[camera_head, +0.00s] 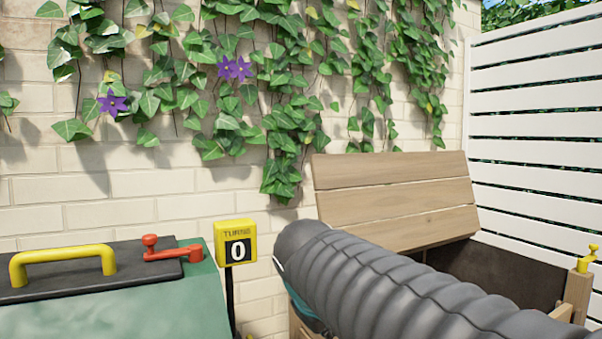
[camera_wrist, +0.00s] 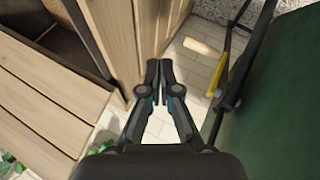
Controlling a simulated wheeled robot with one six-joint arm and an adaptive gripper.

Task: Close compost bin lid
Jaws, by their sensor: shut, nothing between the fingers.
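The wooden compost bin's slatted lid (camera_head: 395,200) stands raised, tilted back towards the brick wall, in the head view. Below it the bin's dark inside (camera_head: 490,270) is open to view. In the wrist view the lid (camera_wrist: 45,100) lies at the left, with the bin's wooden side (camera_wrist: 120,35) above it. My gripper (camera_wrist: 159,65) is shut and empty, over the paving between the wooden bin and a green drum. It does not appear to touch either. In the head view my arm's grey sleeve covers the gripper and part of the bin's front.
The green drum (camera_head: 120,305) stands at the left with a yellow handle (camera_head: 62,262) and red latch (camera_head: 172,252). A yellow counter (camera_head: 236,243) showing 0 stands on a post. A yellow fitting (camera_head: 587,260) tops a wooden post. A white fence (camera_head: 540,120) bounds the right.

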